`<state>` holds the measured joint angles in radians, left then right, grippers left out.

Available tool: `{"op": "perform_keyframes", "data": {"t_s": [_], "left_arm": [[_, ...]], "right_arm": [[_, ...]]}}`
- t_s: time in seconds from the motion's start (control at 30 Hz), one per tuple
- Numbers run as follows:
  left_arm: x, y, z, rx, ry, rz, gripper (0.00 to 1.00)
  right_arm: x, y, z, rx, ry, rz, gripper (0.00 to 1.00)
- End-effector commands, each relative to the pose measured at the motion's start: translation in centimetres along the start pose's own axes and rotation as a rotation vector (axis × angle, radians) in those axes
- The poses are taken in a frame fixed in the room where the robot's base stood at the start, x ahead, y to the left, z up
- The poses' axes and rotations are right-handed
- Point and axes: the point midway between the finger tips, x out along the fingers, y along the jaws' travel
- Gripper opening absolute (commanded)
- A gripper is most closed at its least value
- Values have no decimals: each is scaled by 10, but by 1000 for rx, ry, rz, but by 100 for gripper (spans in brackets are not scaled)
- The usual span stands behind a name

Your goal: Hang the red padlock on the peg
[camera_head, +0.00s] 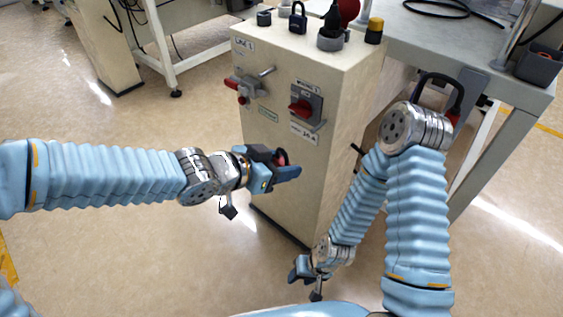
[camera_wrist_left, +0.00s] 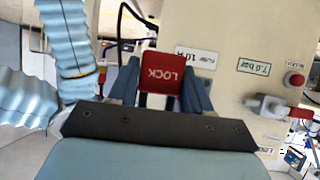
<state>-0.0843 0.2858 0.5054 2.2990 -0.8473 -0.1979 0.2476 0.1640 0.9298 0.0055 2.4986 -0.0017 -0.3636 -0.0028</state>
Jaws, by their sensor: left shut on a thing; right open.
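The red padlock (camera_wrist_left: 162,73) is between the blue fingers of my left gripper (camera_wrist_left: 162,92), its LOCK lettering upside down in the left wrist view. In the head view only a little of the padlock (camera_head: 281,157) shows. My left gripper (camera_head: 283,170) is shut on it, in front of the cabinet's lower front and apart from the switches. A light grey stub (camera_head: 267,71), which looks like the peg, sticks out beside the left red switch, above and left of the gripper. My right gripper (camera_head: 303,275) is low beside the cabinet, open and empty.
The beige cabinet (camera_head: 285,200) carries a left red switch (camera_head: 232,83) and a right red switch (camera_head: 301,108). A black padlock (camera_head: 297,20) and several small items stand on its top. A grey table (camera_head: 450,55) is at the right.

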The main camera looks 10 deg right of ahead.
Motion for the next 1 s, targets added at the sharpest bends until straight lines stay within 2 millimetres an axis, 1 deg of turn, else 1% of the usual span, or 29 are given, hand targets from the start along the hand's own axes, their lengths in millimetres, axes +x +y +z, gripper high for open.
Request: {"op": "perform_keyframes", "data": {"t_s": [0.1,0.6,0.8,1.0], "left_arm": [[4,3,-3,5,1,8,12],[39,-4,-22,5,1,7,12],[46,-6,-26,4,1,6,12],[48,-6,-27,4,0,6,12]], "right_arm": [[2,1,0,1,0,0,43],[14,10,-3,7,8,7,43],[16,12,-3,8,10,8,43],[16,12,-3,9,10,9,43]]}}
